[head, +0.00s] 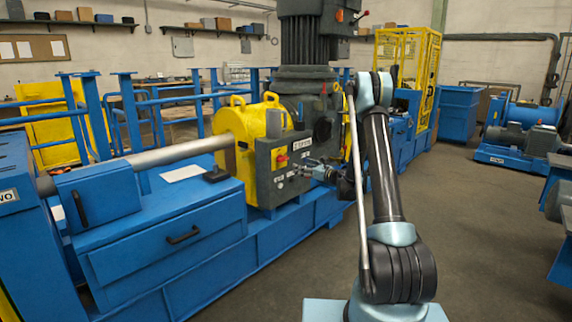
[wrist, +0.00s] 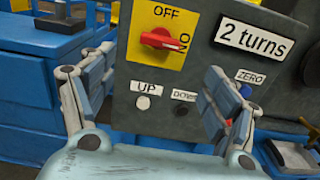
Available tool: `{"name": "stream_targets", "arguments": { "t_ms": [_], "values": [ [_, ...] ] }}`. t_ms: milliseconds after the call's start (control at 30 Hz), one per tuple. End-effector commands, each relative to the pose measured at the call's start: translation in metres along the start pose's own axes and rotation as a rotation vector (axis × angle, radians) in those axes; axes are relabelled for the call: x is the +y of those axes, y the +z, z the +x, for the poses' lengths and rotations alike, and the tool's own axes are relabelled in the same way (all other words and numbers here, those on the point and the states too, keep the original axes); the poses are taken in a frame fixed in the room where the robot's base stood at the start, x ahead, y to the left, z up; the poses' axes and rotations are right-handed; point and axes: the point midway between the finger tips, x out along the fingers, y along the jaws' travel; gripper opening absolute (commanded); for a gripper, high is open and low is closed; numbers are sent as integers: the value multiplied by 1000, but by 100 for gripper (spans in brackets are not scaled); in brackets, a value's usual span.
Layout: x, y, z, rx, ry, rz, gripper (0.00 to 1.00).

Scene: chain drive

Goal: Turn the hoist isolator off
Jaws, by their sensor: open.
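The hoist isolator is a red rotary handle (wrist: 162,40) on a yellow plate (wrist: 150,20) on a grey control box. The plate reads OFF at the top and ON, turned sideways, at the right. The handle lies roughly horizontal, in line with ON. In the head view the isolator (head: 282,160) is small on the box front. My gripper (wrist: 157,75) is open and empty, its fingers spread to the left and right below the handle, not touching it.
A "2 turns" label (wrist: 254,38) is at upper right. A yellow housing (head: 232,155) and shaft (head: 150,158) stand left of the box.

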Motion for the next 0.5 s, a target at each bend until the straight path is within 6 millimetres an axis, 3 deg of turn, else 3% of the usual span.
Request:
{"name": "stream_targets", "arguments": {
  "t_ms": [500],
  "values": [
    [1,0,91,1,2,-1,80]
  ]
}}
